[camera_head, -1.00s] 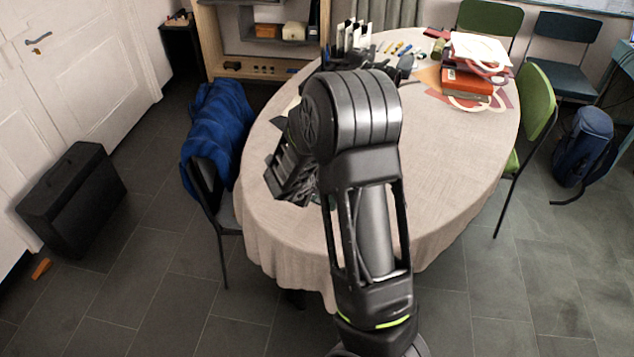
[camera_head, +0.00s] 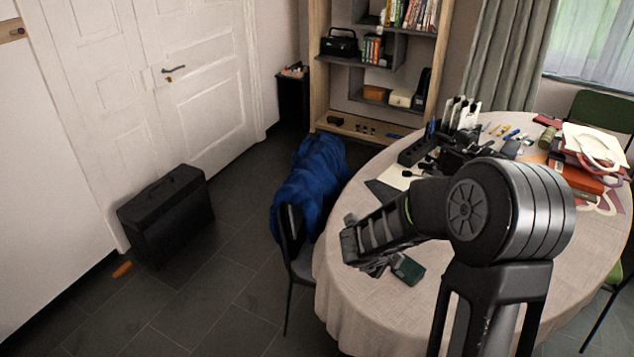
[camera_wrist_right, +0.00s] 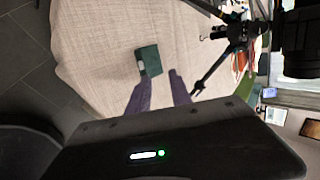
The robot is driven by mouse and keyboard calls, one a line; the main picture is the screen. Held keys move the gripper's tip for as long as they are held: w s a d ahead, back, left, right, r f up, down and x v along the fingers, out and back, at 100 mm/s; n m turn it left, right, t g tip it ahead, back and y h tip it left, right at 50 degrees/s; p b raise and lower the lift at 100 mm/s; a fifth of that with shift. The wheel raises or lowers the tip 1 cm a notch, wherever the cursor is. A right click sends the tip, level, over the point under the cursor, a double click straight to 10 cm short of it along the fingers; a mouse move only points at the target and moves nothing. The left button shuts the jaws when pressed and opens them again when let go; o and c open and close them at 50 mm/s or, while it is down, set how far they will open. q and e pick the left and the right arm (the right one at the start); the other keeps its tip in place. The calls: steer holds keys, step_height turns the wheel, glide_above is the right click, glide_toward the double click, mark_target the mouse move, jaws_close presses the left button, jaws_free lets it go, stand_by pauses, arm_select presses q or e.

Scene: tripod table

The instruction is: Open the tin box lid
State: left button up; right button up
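The tin box (camera_head: 408,269), a small dark green box, sits on the tablecloth near the table's left front edge, just right of my right gripper. It also shows in the right wrist view (camera_wrist_right: 151,60), with a pale patch on one side; its lid looks shut, though it is small. My right gripper (camera_head: 362,258) is over the table's edge in the head view. In the right wrist view its two fingers (camera_wrist_right: 158,85) are apart and empty, with the box just beyond their tips. My left gripper is in neither view.
The round table (camera_head: 345,300) has a black tripod-like object (camera_wrist_right: 235,35), pens and stacked books (camera_head: 580,175) towards the back. A chair with a blue jacket (camera_head: 312,185) stands close at its left. A black case (camera_head: 165,215) is on the floor. Cloth around the box is clear.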

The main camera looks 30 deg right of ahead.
steer(key=w+a+f+n+t+y, duration=0.25)
steer(key=w+a+n, duration=0.3)
steer(key=n, duration=0.35)
steer(key=s+a+f+n+y, duration=0.1)
steer(key=a+f+n+y, duration=0.1)
steer(key=a+f+n, duration=0.5)
steer(key=s+a+f+n+y, duration=0.2)
steer(key=a+f+n+y, duration=0.15)
steer(key=a+n, duration=0.4)
steer(key=s+a+f+n+g+y, duration=0.2)
steer(key=s+a+f, duration=0.4)
steer(key=s+a, duration=0.3)
steer(key=s+a+f+n+g+y, duration=0.2)
steer(key=s+a+f+n, duration=0.3)
steer(key=s+a, duration=0.5)
steer(key=shift+s+f+g, duration=0.7)
steer(key=shift+s+g, duration=0.05)
steer(key=shift+s, duration=0.15)
steer(key=shift+n, duration=0.25)
steer(key=shift+c, duration=0.3)
